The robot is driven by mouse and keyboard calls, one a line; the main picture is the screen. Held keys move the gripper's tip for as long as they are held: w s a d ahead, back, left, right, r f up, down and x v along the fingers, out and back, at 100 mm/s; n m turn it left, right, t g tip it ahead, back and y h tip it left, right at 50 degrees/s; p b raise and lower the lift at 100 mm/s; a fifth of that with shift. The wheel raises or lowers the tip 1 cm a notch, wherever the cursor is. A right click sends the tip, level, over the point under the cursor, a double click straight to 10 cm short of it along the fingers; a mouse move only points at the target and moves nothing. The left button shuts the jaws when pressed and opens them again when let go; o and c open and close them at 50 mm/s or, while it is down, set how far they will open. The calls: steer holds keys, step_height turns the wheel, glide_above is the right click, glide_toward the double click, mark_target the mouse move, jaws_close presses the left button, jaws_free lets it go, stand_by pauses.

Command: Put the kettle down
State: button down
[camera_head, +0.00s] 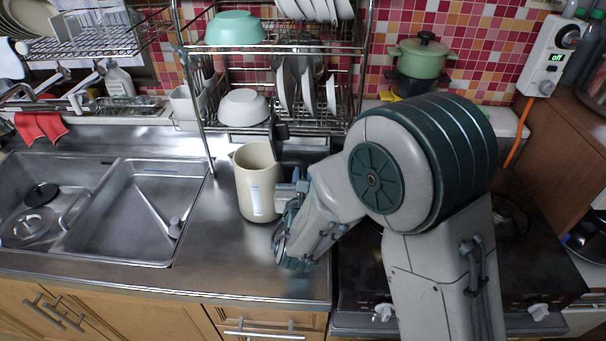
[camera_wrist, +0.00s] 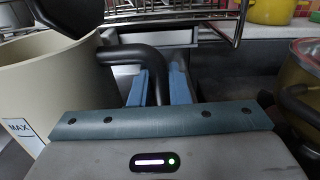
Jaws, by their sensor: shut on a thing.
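The cream kettle (camera_head: 257,184) is upright at the steel counter (camera_head: 213,235), right of the sink. Its base looks on or just above the counter; I cannot tell which. Its body also shows at the left of the wrist view (camera_wrist: 50,85), with a MAX mark, a dark lid part and a black handle (camera_wrist: 122,54). My gripper (camera_wrist: 160,88) has its blue fingers on either side of the handle and is shut on it. In the head view my gripper (camera_head: 292,187) is at the kettle's right side, and the handle is mostly hidden there.
A wire dish rack (camera_head: 207,125) with bowls and plates stands close behind the kettle. The double sink (camera_head: 130,215) is to the left. A green pot (camera_head: 421,59) is at the back right. Counter in front of the kettle is clear.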

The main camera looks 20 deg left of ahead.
steer(key=shift+f, duration=0.3)
steer(key=shift+f, duration=0.1)
steer(key=c, duration=1.4)
jaws_free()
steer(key=shift+o, duration=0.2)
